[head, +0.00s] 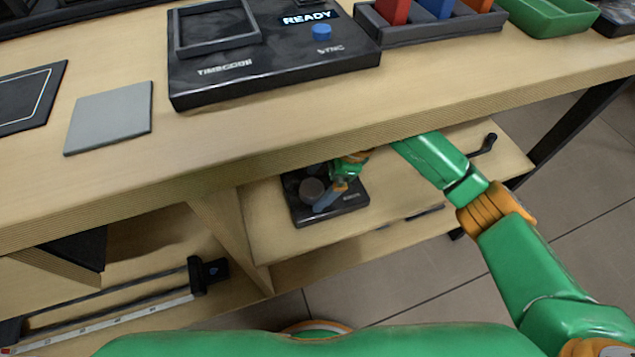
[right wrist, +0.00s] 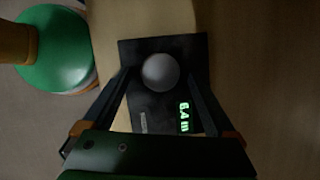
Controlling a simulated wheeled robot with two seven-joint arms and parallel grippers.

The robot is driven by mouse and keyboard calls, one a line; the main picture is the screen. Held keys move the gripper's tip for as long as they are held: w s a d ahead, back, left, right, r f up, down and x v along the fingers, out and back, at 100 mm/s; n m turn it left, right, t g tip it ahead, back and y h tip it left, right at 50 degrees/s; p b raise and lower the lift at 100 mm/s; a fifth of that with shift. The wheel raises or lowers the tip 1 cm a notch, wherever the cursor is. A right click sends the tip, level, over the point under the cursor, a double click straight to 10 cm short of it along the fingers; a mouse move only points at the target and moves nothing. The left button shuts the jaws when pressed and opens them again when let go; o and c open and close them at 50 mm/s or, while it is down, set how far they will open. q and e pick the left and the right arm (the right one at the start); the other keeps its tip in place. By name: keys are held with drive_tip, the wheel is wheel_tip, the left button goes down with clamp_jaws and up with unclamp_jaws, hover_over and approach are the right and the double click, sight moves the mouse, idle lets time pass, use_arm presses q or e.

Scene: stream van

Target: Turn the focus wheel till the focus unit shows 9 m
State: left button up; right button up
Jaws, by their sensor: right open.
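The focus unit is a black slab (head: 298,212) on the lower shelf under the counter; it also shows in the right wrist view (right wrist: 135,52). The round grey focus wheel (right wrist: 160,72) sits on it, and shows in the head view (head: 311,188). Its green display (right wrist: 184,117) reads 6.4 m. My right gripper (head: 328,198) reaches under the counter to the unit. In the right wrist view its open fingers (right wrist: 160,76) lie on either side of the wheel, with gaps showing beside it. My left gripper is not in view.
The counter edge overhangs the shelf (head: 262,235). On the counter are a timecode box (head: 270,83) showing READY, a grey square (head: 110,117), a tray of coloured blocks (head: 430,33) and a green bin (head: 550,15). A divider (head: 228,230) stands left of the unit.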

drive_tip(key=shift+a+f, duration=0.1)
drive_tip(key=shift+f, duration=0.2)
drive_tip(key=shift+c, duration=0.3)
drive_tip(key=c, duration=1.3)
